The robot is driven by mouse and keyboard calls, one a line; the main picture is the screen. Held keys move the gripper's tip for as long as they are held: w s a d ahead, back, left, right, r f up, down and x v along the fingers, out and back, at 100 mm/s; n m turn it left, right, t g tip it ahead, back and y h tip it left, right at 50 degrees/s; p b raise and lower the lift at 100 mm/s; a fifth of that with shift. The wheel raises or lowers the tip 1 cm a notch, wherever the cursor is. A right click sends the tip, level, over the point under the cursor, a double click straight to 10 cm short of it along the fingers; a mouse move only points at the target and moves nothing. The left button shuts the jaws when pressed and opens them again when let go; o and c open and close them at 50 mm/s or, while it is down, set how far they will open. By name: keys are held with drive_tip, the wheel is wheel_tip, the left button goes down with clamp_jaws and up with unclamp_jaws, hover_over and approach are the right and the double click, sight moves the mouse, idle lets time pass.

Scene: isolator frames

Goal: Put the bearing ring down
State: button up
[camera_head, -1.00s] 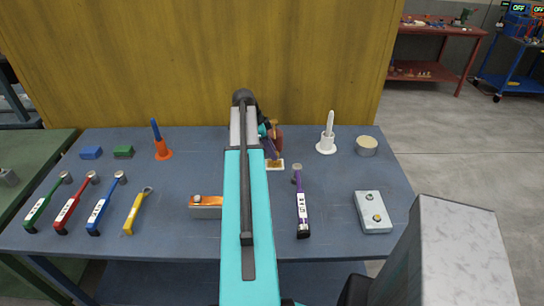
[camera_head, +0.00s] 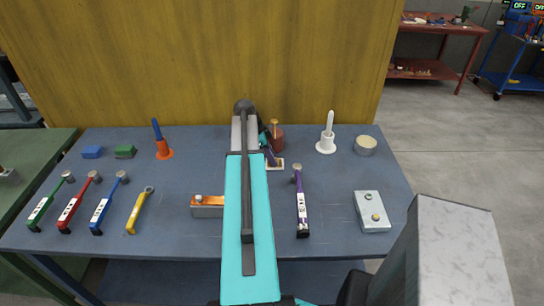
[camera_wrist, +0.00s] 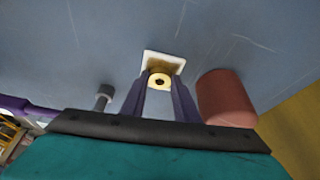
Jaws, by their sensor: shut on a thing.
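My gripper (camera_wrist: 160,84) is shut on the bearing ring (camera_wrist: 167,78), a small brass-coloured ring with a dark hole, between its two purple fingers in the wrist view. Directly beyond the ring is a small white-rimmed tray with a brownish middle (camera_wrist: 150,56). The ring overlaps the tray's near side in this view, and I cannot tell whether it touches it. In the head view my arm and wrist hide the ring. The tray (camera_head: 281,164) shows partly there, at the right of my arm.
A reddish-brown cylinder (camera_wrist: 228,97) stands close to the right of my gripper; it is at the table's back in the head view (camera_head: 277,139). A purple-handled tool (camera_head: 301,205) lies nearer. A white peg stand (camera_head: 327,146) and a round tan block (camera_head: 366,146) stand right.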

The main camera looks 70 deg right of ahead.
drive_tip(key=o, duration=1.1)
drive_tip(key=shift+r, duration=0.2)
drive_tip(key=shift+b+v, duration=1.95)
drive_tip(key=shift+v, duration=3.95)
drive_tip(key=shift+a, duration=0.1)
